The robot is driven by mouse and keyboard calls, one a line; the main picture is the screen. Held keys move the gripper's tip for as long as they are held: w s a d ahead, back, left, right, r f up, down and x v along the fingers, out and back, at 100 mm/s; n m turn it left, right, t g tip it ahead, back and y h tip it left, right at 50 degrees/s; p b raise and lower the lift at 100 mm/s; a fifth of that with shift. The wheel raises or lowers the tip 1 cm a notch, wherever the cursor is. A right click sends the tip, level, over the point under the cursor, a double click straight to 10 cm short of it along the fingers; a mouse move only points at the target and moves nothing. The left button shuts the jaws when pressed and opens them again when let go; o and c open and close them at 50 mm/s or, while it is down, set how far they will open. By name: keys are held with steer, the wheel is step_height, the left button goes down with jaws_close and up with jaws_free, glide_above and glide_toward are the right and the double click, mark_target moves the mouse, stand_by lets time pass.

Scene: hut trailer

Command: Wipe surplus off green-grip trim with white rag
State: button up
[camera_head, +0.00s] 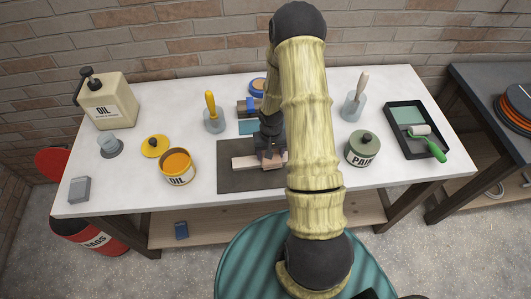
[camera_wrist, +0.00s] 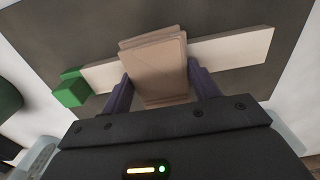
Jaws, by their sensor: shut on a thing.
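The trim is a long pale strip (camera_wrist: 235,50) with a green grip block (camera_wrist: 71,88) at its left end in the wrist view. It lies flat on a dark mat (camera_wrist: 235,85). In the head view the pale strip (camera_head: 243,162) shows left of my arm, and its green end is hidden. My gripper (camera_wrist: 158,85) is shut on a folded, layered pad, seemingly the rag (camera_wrist: 155,62), which looks tan rather than white here. The rag lies across the strip's middle. I cannot tell whether it presses on it. In the head view my gripper (camera_head: 270,155) is over the mat (camera_head: 235,182).
An open yellow oil tin (camera_head: 177,168) and its lid (camera_head: 155,146) stand left of the mat. A paint pot (camera_head: 362,149) and roller tray (camera_head: 405,148) are to the right. Jars with brushes (camera_head: 213,118) (camera_head: 353,105) stand behind.

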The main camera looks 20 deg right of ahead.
steer(key=shift+s+d+f, duration=0.1)
steer(key=shift+s+d, duration=0.15)
steer(key=shift+d, duration=0.2)
steer(key=shift+s+d+p, duration=0.2)
steer(key=shift+s+d, duration=0.05)
steer(key=shift+d, duration=0.5)
steer(key=shift+s+d+p, duration=0.15)
steer(key=shift+s+d, duration=0.1)
steer(key=shift+d, duration=0.45)
steer(key=shift+s+d+r+p, duration=0.1)
steer(key=shift+s+d+p, duration=0.1)
steer(key=shift+d, duration=0.5)
steer(key=shift+s+d+r+p, duration=0.1)
steer(key=shift+d+p, duration=0.1)
steer(key=shift+d, duration=0.45)
steer(key=shift+w, duration=0.1)
